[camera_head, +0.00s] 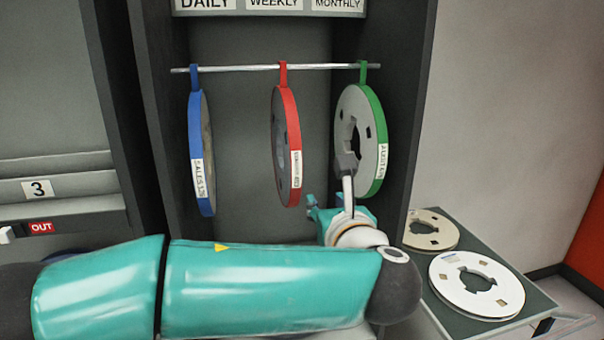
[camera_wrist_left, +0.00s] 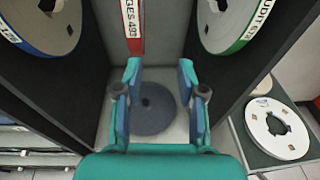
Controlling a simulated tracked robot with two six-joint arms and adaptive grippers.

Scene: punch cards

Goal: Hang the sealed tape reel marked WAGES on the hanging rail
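The red-banded reel (camera_head: 285,145) hangs by a red strap from the middle of the hanging rail (camera_head: 235,68). Its white label shows in the left wrist view (camera_wrist_left: 133,22), where the letters "GES" can be read, fitting WAGES. My left gripper (camera_head: 332,205) is below and to the right of this reel, in front of the cabinet, and does not touch it. In the left wrist view my left gripper (camera_wrist_left: 159,75) has its fingers spread, with nothing held between them. My right gripper is not in view.
A blue reel (camera_head: 197,150) hangs left on the rail and a green reel (camera_head: 372,110) right. A dark disc (camera_wrist_left: 153,108) lies low in the cabinet. White (camera_head: 476,285) and beige (camera_head: 430,229) reels lie on a side stand. The cabinet walls enclose the rail.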

